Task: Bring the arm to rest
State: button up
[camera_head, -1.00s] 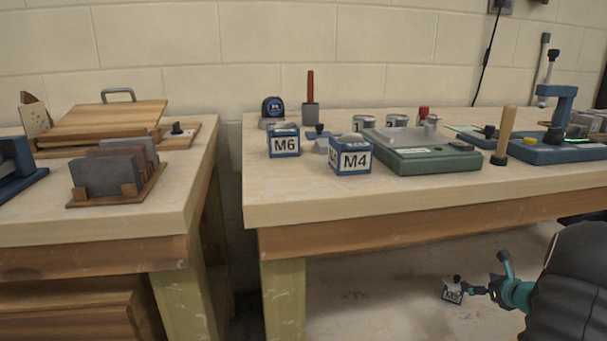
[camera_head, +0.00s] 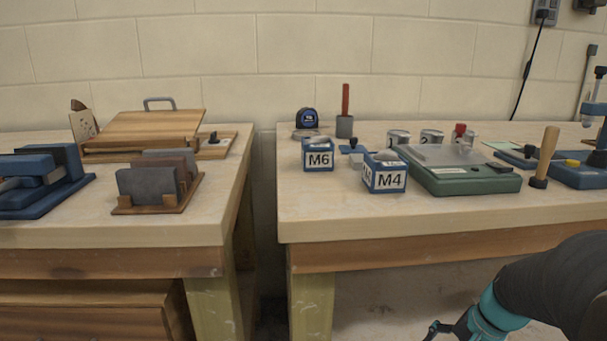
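My arm (camera_head: 545,285), dark with teal joints, reaches in from the lower right corner, below the front edge of the right workbench. My gripper (camera_head: 437,330) shows only in part at the bottom edge of the picture. Its fingertips are cut off, so I cannot see whether it is open or holds anything.
The right workbench (camera_head: 400,222) bears tubs marked M6 (camera_head: 318,155) and M4 (camera_head: 384,172), a green device (camera_head: 465,178) and a wooden-handled tool (camera_head: 545,157). The left workbench (camera_head: 85,225) holds a slab rack (camera_head: 160,190) and a blue fixture (camera_head: 40,180). A gap separates the benches.

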jog(key=s+a+r+n+t+h+p, duration=0.2)
jog(key=s+a+r+n+t, duration=0.1)
jog(key=s+a+r+n, duration=0.6)
jog(key=s+a+r, duration=0.1)
jog(key=a+r, duration=0.2)
jog(key=r, duration=0.2)
jog(key=shift+s+a+n+h+p, duration=0.3)
jog(key=shift+s+a+p, duration=0.05)
jog(key=shift+s+p, duration=0.05)
